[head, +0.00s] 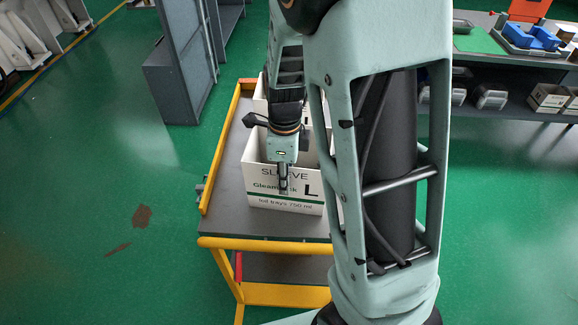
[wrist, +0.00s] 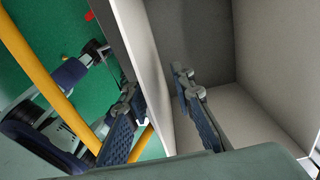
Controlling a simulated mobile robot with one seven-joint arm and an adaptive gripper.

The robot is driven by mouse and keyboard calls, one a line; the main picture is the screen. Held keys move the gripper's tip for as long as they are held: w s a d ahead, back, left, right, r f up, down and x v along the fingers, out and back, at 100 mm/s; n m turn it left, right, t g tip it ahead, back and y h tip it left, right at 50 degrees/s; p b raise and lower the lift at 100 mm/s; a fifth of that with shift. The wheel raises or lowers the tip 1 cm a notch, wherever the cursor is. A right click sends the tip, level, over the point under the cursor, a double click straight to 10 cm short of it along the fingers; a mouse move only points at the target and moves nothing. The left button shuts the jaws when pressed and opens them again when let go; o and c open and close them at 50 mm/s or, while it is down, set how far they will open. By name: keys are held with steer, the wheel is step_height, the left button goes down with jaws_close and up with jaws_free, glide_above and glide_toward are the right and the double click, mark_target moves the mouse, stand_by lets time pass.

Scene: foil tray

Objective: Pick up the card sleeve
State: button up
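The card sleeve (head: 262,198) is an open-topped white box with a green band and the words "SLEEVE", "L" and "foil trays 750 ml". It stands upright on the cart. My gripper (head: 284,182) points down at its front wall, with one finger showing in front of the print. In the wrist view, my gripper (wrist: 157,88) has its fingers apart, one on each side of a wall of the sleeve (wrist: 158,100). The right finger is inside the box, the left outside. Gaps show between the fingers and the wall. The visible inside looks empty.
The sleeve stands on a grey cart top (head: 229,170) with yellow rails (head: 219,150). Another white box (head: 259,98) stands close behind it. My arm hides the cart's right side. A grey cabinet (head: 180,70) is at back left, and a workbench shelf (head: 518,75) at back right.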

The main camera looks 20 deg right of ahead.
steer(key=f, duration=0.4)
steer(key=shift+s+a+f, duration=0.1)
steer(key=shift+s+f, duration=0.1)
steer(key=shift+f, duration=0.15)
jaws_close()
